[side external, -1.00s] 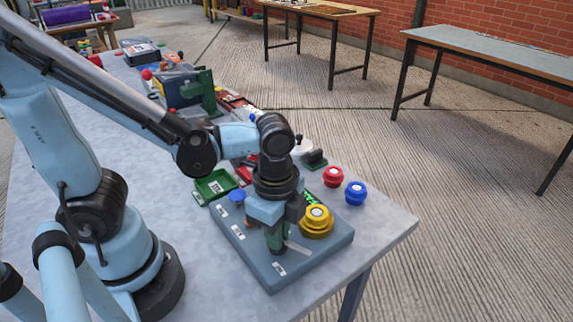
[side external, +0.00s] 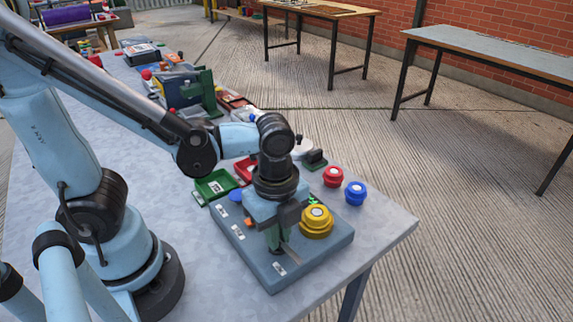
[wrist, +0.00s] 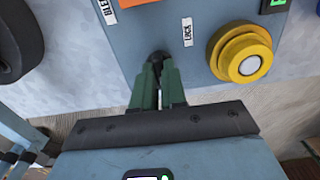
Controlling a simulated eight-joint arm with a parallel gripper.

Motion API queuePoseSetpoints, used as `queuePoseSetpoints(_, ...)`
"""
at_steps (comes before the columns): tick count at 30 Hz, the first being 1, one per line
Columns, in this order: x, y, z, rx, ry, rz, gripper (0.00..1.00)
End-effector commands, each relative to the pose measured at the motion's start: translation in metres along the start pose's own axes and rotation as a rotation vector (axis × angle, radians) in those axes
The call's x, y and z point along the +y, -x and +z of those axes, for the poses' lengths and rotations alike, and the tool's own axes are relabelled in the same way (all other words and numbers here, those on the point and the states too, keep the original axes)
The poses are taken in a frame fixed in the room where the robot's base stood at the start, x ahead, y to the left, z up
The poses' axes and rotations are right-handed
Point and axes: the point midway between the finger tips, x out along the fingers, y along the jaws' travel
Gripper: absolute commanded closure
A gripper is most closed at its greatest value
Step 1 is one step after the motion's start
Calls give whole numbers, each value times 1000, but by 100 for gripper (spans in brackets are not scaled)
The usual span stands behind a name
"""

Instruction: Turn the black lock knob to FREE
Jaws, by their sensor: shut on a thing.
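In the side view my gripper (side external: 274,240) points down at the front part of the blue-grey control box (side external: 311,255). The knob itself is hidden there behind the fingers. I cannot read its pointer direction or see a FREE mark.
A large yellow knob (side external: 316,222) stands on the box close to my gripper. A blue knob (side external: 235,195) and an orange piece (side external: 248,223) are on its other side. Red (side external: 333,176) and blue (side external: 355,193) round knobs stand on the table beyond.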

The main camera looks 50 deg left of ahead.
Motion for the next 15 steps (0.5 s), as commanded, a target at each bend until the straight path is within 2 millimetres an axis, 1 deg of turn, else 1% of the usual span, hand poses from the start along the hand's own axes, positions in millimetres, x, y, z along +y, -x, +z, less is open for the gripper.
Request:
queuePoseSetpoints(5,0,0,0,0,-4,-1,100)
queuePoseSetpoints(6,0,0,0,0,-3,-1,85)
queuePoseSetpoints(10,0,0,0,0,-2,-1,65)
queuePoseSetpoints(11,0,0,0,0,-2,-1,63)
queuePoseSetpoints(15,0,0,0,0,-1,0,63)
